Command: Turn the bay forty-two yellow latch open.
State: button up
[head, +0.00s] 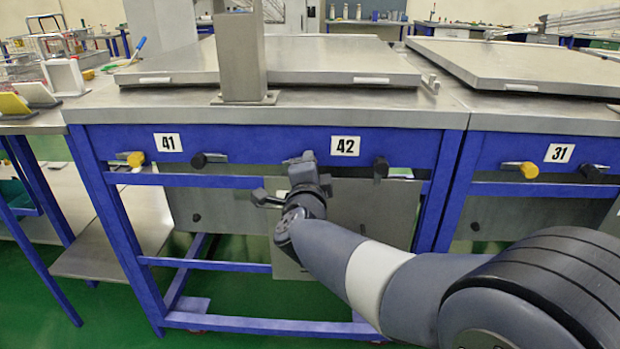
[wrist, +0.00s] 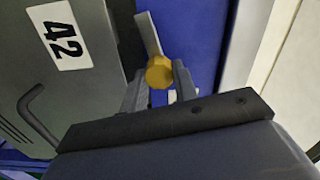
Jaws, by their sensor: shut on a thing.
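The yellow latch (wrist: 159,72) of bay forty-two shows in the wrist view as a yellow hub with a flat grey lever (wrist: 147,33) sticking out of it toward the top. My gripper (wrist: 159,90) has a finger on either side of the hub and is shut on it. In the head view my gripper (head: 302,165) is at the blue front rail, left of the "42" label (head: 345,146), and it hides the latch.
A black knob (head: 380,167) is right of the 42 label. Bay 41 has its own yellow latch (head: 131,158) and black knob (head: 200,160). Bay 31 has another yellow latch (head: 522,169). A closed metal lid (head: 330,62) lies on the bench above.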

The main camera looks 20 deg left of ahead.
jog(key=shift+f+m+b, duration=0.15)
jog(key=shift+m+b, duration=0.6)
jog(key=shift+m, duration=0.45)
jog(key=o, duration=1)
jog(key=shift+c, duration=0.2)
jog(key=p+v, duration=0.2)
jog(key=v, duration=0.8)
jog(key=shift+s, duration=0.4)
